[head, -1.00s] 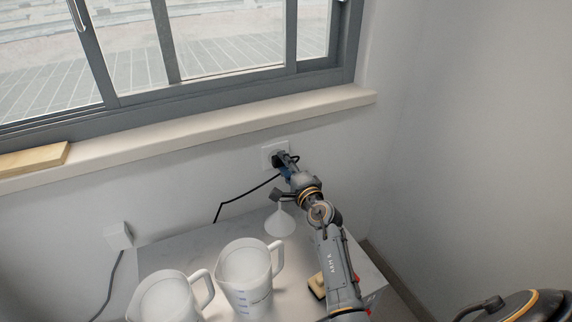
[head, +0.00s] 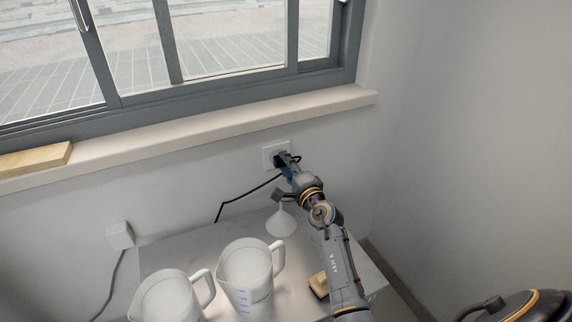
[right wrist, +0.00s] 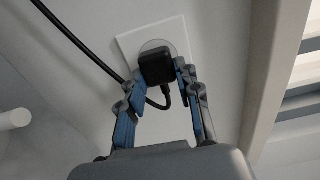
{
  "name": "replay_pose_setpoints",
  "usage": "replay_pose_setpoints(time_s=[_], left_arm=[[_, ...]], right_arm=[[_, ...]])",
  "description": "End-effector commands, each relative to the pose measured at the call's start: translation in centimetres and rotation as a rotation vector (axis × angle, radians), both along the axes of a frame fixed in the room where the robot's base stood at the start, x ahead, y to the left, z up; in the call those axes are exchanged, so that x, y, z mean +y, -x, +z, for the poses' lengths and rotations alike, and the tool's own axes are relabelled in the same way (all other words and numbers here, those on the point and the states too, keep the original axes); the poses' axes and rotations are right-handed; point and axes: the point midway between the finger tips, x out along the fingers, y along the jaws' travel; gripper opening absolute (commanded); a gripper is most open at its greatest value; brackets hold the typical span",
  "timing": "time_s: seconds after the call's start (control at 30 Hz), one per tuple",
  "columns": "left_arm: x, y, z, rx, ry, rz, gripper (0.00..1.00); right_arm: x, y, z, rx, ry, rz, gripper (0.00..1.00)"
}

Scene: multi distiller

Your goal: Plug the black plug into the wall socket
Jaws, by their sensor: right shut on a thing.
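The black plug (right wrist: 157,66) is between the fingers of my right gripper (right wrist: 156,80), which is shut on it. In the right wrist view the plug sits in front of the round recess of the white wall socket (right wrist: 172,42). The plug covers the middle of the socket, so I cannot tell whether its pins are fully in. In the head view my right gripper (head: 288,165) reaches the wall socket (head: 267,153) below the window sill. The plug's black cable (head: 245,194) runs down to the left. My left gripper is not in view.
Two white measuring jugs (head: 246,275) and a white funnel (head: 281,222) stand on the grey table (head: 190,250) below the socket. A sponge-like block (head: 319,284) lies beside my right arm. A white wall box (head: 120,235) is at the left. The window sill (head: 220,125) juts out above.

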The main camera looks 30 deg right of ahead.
Motion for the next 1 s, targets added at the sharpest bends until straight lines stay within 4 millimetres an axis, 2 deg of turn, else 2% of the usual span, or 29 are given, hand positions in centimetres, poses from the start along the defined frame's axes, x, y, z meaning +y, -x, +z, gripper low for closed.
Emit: replay_pose_setpoints(time_s=[1.0], left_arm=[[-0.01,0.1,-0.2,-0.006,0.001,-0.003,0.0]], right_arm=[[0.05,-0.01,0.09,0.0,0.001,0.001,0.05]])
